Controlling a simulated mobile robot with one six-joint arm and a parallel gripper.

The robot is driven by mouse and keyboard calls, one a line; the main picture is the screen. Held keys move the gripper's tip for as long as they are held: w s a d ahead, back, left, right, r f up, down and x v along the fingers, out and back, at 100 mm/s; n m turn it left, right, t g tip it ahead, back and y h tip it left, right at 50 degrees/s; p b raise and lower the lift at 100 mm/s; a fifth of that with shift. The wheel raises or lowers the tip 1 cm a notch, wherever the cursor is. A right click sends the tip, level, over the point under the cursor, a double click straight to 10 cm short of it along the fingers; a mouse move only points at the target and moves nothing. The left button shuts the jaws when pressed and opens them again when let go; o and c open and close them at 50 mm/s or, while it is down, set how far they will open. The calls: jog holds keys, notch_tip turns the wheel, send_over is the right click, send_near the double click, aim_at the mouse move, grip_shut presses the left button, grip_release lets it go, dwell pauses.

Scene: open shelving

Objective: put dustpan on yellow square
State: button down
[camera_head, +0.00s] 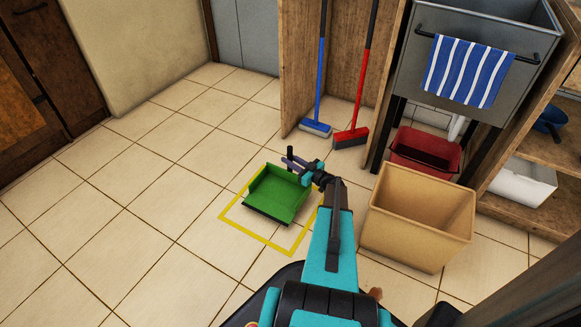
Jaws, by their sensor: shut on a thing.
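The green dustpan (275,195) with a dark front edge and a dark upright handle is in the middle of the view. It appears over the yellow square (263,240), a yellow outline on the tiled floor. I cannot tell whether the dustpan touches the floor or hangs just above it. My gripper (291,165) is shut on the dustpan's handle at its back. The dustpan and my arm hide the far and right parts of the outline.
A tan bin (418,215) stands close to the right of my arm. A red bucket (424,150), a blue broom (316,128) and a red broom (351,137) stand behind, by the wooden shelving (298,60). A grey sink (460,90) holds a striped towel (468,71). Floor at left is clear.

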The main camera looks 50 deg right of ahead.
jog(key=shift+d+r, duration=0.1)
jog(key=shift+f+b, duration=0.85)
jog(key=shift+f, duration=1)
jog(key=c, duration=1.6)
grip_release()
jog(key=shift+s, duration=0.5)
jog(key=shift+s+d+p, duration=0.15)
jog(key=shift+s+p, duration=1.05)
jog(key=shift+s, duration=2.05)
